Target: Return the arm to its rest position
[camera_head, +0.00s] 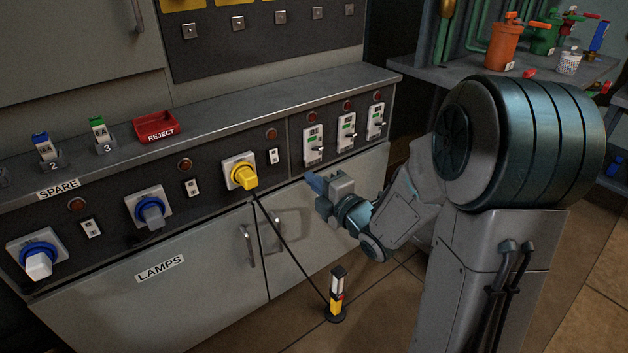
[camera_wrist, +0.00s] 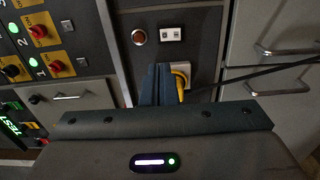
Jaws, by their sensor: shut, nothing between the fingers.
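My arm reaches from the right side of the head view toward the front of the counter panel. My gripper (camera_head: 316,184) is shut and empty, with its blue fingers just right of the yellow plug (camera_head: 242,175) and apart from it. In the wrist view the shut fingers of my gripper (camera_wrist: 156,84) point at the dark panel, and the yellow plug (camera_wrist: 180,84) shows partly hidden behind them. A dark cable (camera_head: 285,240) runs from the yellow plug down to a small black and yellow post (camera_head: 336,296) on the floor.
The panel (camera_head: 108,236) also holds blue-ringed sockets (camera_head: 151,211), switches and breakers (camera_head: 346,132). A red reject tray (camera_head: 157,127) sits on the counter top (camera_head: 230,106). Cabinet doors with handles lie below.

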